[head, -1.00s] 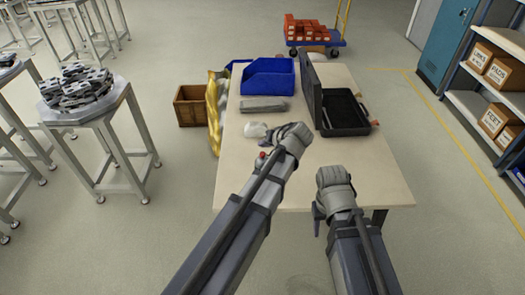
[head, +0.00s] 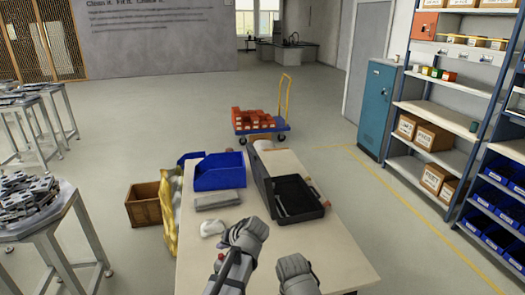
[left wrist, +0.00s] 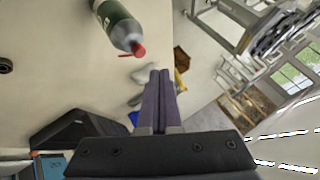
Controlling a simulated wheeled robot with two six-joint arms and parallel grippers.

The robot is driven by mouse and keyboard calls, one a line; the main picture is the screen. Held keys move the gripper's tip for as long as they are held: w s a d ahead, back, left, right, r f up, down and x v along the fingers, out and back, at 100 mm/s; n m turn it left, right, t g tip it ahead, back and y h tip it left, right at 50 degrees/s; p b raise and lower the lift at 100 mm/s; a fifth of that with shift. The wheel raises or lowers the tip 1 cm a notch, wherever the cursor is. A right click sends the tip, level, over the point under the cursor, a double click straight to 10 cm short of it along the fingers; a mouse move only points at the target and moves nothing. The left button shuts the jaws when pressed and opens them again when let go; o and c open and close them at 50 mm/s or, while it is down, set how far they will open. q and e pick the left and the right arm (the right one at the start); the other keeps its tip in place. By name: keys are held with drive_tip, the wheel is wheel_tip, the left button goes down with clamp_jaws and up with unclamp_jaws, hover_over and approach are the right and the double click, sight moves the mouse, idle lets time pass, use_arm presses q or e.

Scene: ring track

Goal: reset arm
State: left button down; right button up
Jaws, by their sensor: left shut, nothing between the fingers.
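My left gripper (head: 229,239) is over the near part of the work table (head: 330,254). In the left wrist view its two fingers (left wrist: 160,78) are together, with nothing between them. A dark green and grey can with a red nozzle (left wrist: 122,28) is beside the fingers, apart from them. In the head view only a small red tip (head: 219,257) shows beside my left arm. My right arm (head: 296,271) is at the bottom of the head view; its fingers are too hidden to judge.
On the table are an open black case (head: 294,205), a blue bin (head: 220,172), a grey block (head: 217,200) and a white lump (head: 213,228). A wooden crate (head: 144,207) stands left on the floor. Stands with metal parts (head: 30,204) are further left. Shelves (head: 440,150) stand right.

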use_arm(q)
drive_tip(key=s+d+f+m+g+h, duration=0.2)
drive_tip(key=s+d, duration=0.3)
drive_tip(key=s, duration=0.5)
drive_tip(key=s+d+f+m+g+h, duration=0.2)
drive_tip(key=s+d, duration=0.4)
drive_tip(key=s, duration=0.5)
wheel_tip(320, 180, down, 2)
drive_tip(key=shift+s+d+f+m+g+h, duration=0.1)
drive_tip(key=shift+s+d+m+g+h, duration=0.1)
drive_tip(key=shift+m+g+h, duration=0.35)
use_arm(e)
drive_tip(key=shift+f, duration=0.3)
